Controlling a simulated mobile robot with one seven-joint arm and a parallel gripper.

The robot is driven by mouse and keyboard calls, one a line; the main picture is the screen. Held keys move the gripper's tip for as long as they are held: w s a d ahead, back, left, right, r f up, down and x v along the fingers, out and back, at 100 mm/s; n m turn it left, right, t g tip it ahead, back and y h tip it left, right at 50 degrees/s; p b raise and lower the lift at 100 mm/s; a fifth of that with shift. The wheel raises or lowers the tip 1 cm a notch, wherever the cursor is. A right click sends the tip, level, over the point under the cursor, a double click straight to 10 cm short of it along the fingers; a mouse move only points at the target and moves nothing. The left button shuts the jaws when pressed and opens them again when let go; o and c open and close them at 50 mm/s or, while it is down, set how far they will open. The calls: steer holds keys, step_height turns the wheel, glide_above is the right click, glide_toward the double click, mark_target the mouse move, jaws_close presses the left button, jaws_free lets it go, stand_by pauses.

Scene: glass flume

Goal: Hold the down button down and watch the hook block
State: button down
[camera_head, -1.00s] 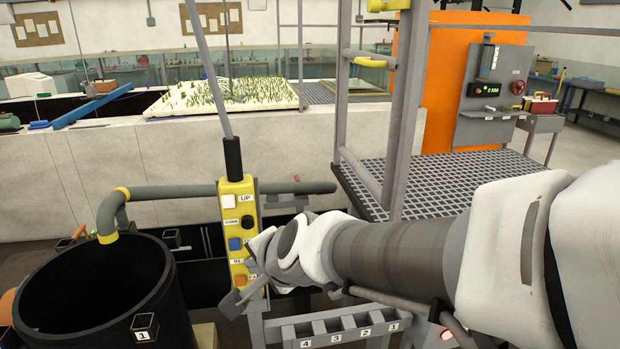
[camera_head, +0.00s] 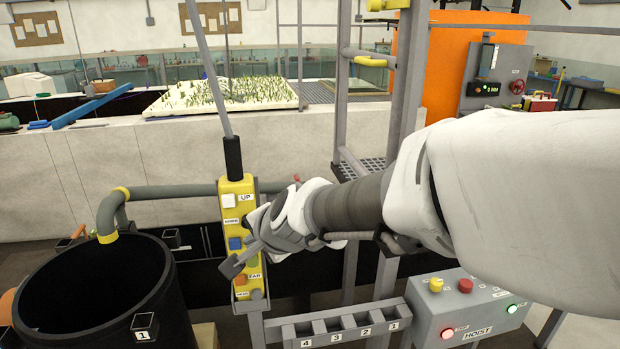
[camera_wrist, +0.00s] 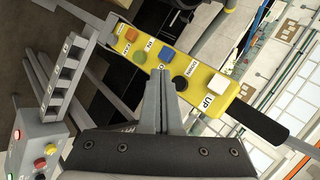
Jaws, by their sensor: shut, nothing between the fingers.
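The yellow pendant (camera_head: 236,195) hangs upright on a rod, with a column of coloured buttons. In the wrist view, the black down button (camera_wrist: 181,83) sits beside its DOWN label, between the white UP button (camera_wrist: 219,84) and the blue button (camera_wrist: 154,77). My gripper (camera_wrist: 160,72) is shut and empty. Its fingertips overlap the pendant's edge just left of the black button, close to the blue one. Contact cannot be told. In the head view my gripper (camera_head: 232,266) is in front of the pendant's lower half, covering some of it. I cannot make out the hook block.
A black bin (camera_head: 95,290) stands left of the pendant. A grey hoist box (camera_head: 465,310) with lit lamps is at the lower right, beside a numbered rack (camera_head: 350,325). A pipe (camera_head: 165,191) runs behind the pendant. A pale wall is behind.

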steer(key=shift+w+a, duration=0.2)
steer(key=shift+w, duration=0.55)
steer(key=shift+w+a, duration=0.15)
steer(key=shift+w, duration=0.55)
stand_by(1.0)
steer(key=shift+w+a, duration=0.1)
steer(key=shift+w, duration=0.3)
